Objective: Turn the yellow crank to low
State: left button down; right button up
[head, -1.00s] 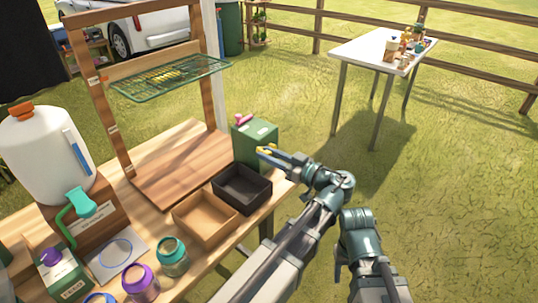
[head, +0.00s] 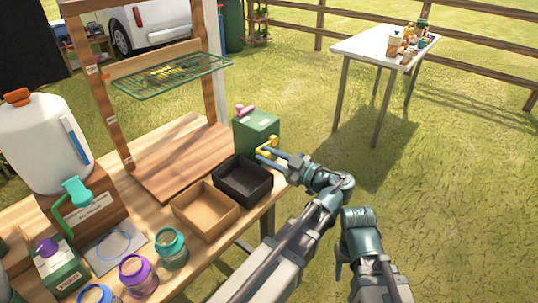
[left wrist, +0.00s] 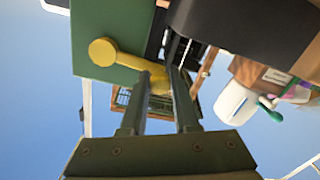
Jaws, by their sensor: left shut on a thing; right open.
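The yellow crank (head: 265,149) is on the side of a green box (head: 256,124) at the table's right end. In the left wrist view its round yellow knob (left wrist: 102,52) stands out to the left, and its bar (left wrist: 135,66) runs right to between my fingers. My left gripper (head: 273,156) is shut on the crank; it also shows in the left wrist view (left wrist: 160,82). The finger ends partly hide the crank. I cannot read any low mark. My right gripper (head: 341,265) is low in the head view, open, away from the box and partly hidden by its arm.
A black tray (head: 242,193) and a brown tray (head: 205,226) stand just left of my left gripper. Several jars, a white jug (head: 45,140) and a wooden rack (head: 108,110) are farther left. A white table (head: 350,46) stands apart on the grass.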

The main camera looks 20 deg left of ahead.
pick_arm(q)
jog(key=shift+s+f+n+b, duration=0.1)
jog(key=shift+f+n+b, duration=0.35)
jog(key=shift+f+n, duration=0.35)
jog(key=shift+r, duration=0.1)
jog(key=c, duration=0.7)
grip_release()
